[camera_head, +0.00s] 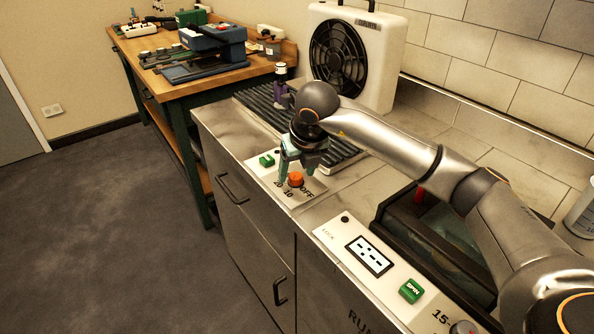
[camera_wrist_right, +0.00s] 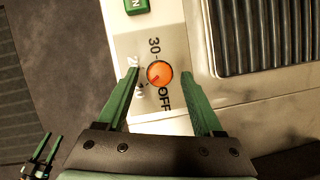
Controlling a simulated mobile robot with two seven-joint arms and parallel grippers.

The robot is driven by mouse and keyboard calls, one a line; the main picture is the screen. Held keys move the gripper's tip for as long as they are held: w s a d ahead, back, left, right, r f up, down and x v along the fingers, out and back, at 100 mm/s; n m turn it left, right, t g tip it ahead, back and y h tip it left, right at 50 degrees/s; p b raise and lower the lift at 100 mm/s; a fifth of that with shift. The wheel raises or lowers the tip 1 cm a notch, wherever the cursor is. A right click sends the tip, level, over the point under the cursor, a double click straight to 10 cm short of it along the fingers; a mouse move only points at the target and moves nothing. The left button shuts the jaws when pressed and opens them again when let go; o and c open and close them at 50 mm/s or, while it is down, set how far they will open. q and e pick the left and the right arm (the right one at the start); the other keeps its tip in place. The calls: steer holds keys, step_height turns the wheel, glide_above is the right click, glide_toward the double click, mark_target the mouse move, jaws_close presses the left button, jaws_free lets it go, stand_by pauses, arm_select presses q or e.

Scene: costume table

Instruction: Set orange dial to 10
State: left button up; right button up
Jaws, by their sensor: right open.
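The orange dial (camera_head: 296,180) sits on a white panel (camera_head: 276,187) at the counter's front edge, with OFF, 10 and 20 printed around it. The right wrist view shows the orange dial (camera_wrist_right: 160,74) with a small red mark towards its lower left, roughly on the side of the partly hidden 10. My right gripper (camera_head: 297,166) points down over the dial. In the right wrist view the green fingers of my right gripper (camera_wrist_right: 159,73) are apart on either side of the dial; contact is not clear. My left gripper (camera_wrist_right: 47,144) shows small at the lower left there.
A green button (camera_head: 267,160) is beside the dial. A dark ribbed rack (camera_head: 330,148) and a fan unit (camera_head: 385,50) stand behind. A second panel (camera_head: 336,232) with a display and green SPIN button (camera_head: 411,290) is nearer. Floor at left is clear.

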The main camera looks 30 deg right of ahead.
steer(key=v, duration=1.2)
